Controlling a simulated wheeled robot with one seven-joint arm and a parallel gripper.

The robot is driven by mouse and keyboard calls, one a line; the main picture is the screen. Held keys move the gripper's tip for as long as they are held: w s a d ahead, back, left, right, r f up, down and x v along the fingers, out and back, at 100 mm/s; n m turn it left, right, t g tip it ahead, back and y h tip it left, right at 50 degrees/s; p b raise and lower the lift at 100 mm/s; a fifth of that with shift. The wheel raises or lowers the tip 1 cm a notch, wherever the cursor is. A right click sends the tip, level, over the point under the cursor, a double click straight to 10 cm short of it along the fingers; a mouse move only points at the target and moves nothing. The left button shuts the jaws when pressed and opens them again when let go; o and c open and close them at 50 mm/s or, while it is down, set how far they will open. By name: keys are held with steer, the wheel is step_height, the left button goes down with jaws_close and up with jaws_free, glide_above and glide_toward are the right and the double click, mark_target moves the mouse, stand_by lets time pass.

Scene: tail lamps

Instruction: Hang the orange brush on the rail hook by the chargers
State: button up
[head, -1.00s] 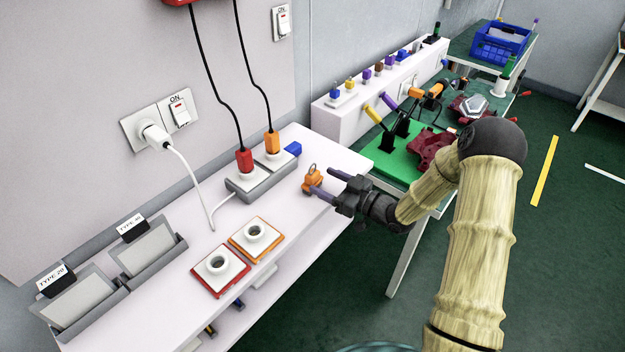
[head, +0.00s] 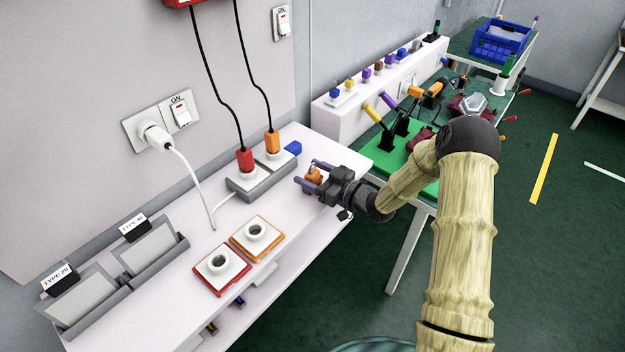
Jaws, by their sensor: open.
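A small orange piece (head: 314,175), which I take for the orange brush, stands on the white bench at its right part. In the earlier picture it shows a ring on top; now my fingers partly cover it. My gripper (head: 306,172) is open, with its two purple-tipped fingers on either side of the piece. I cannot tell whether they touch it. The chargers, a red one (head: 246,161) and an orange one (head: 272,142) with black cables, stand in a grey holder (head: 262,182) just left of my gripper. I cannot make out a rail hook.
A blue block (head: 293,148) lies behind the gripper. Red-edged (head: 221,268) and orange-edged (head: 257,237) socket plates lie on the bench (head: 182,284) in front. A white cable (head: 197,180) hangs from the wall socket. A green mat (head: 385,155) with tools is at the right.

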steer(key=shift+c, duration=0.4)
steer(key=c, duration=1)
step_height(320, 180, up, 10)
steer(key=shift+r, duration=0.1)
